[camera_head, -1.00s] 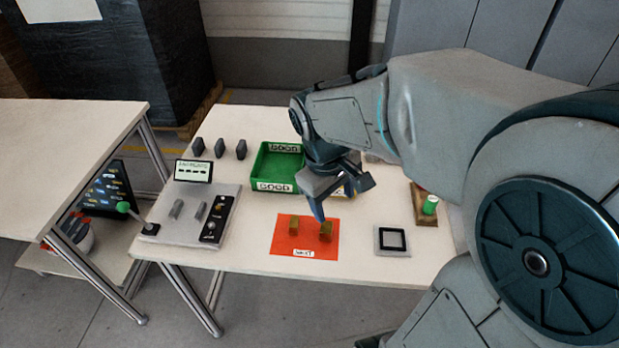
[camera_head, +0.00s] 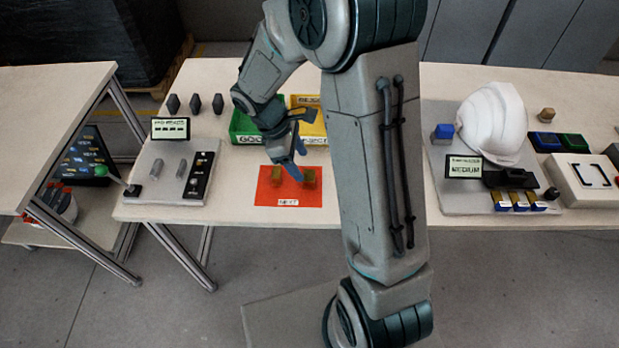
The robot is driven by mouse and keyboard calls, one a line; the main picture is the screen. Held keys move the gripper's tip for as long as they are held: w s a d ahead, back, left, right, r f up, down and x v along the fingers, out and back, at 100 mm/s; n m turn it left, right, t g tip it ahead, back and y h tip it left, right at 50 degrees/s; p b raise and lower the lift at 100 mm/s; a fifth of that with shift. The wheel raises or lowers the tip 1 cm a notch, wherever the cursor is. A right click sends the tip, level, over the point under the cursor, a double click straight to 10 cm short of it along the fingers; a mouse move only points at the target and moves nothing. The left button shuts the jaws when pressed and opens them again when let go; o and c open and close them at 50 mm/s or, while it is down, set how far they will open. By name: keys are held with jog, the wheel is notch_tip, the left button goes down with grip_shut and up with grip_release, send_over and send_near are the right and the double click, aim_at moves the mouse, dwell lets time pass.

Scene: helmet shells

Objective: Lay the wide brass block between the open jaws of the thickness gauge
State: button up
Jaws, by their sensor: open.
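Two brass blocks stand on the orange-red mat (camera_head: 290,198) marked NEXT: a left block (camera_head: 276,176) and a right block (camera_head: 311,178). The right one looks a little larger, but I cannot tell their widths surely. My gripper (camera_head: 298,158) is open above the mat's back edge, one blue finger reaching down between the blocks. I cannot tell whether it touches either. The thickness gauge (camera_head: 150,188) is the grey plate at the left, with two upright grey jaws (camera_head: 182,168) standing apart and an empty gap between them. Its small display (camera_head: 170,129) stands behind.
A green-knobbed lever (camera_head: 102,171) sits at the gauge's left. Green (camera_head: 242,128) and yellow (camera_head: 315,128) bins stand behind the mat, partly hidden by my arm. Several dark pieces (camera_head: 196,103) stand behind the gauge. A white helmet (camera_head: 492,122) is far right. Bare table lies between gauge and mat.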

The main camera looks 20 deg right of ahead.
aim_at(309, 175)
jog(key=shift+x, duration=3.45)
jog(key=shift+w, duration=0.2)
jog(key=c, duration=1.2)
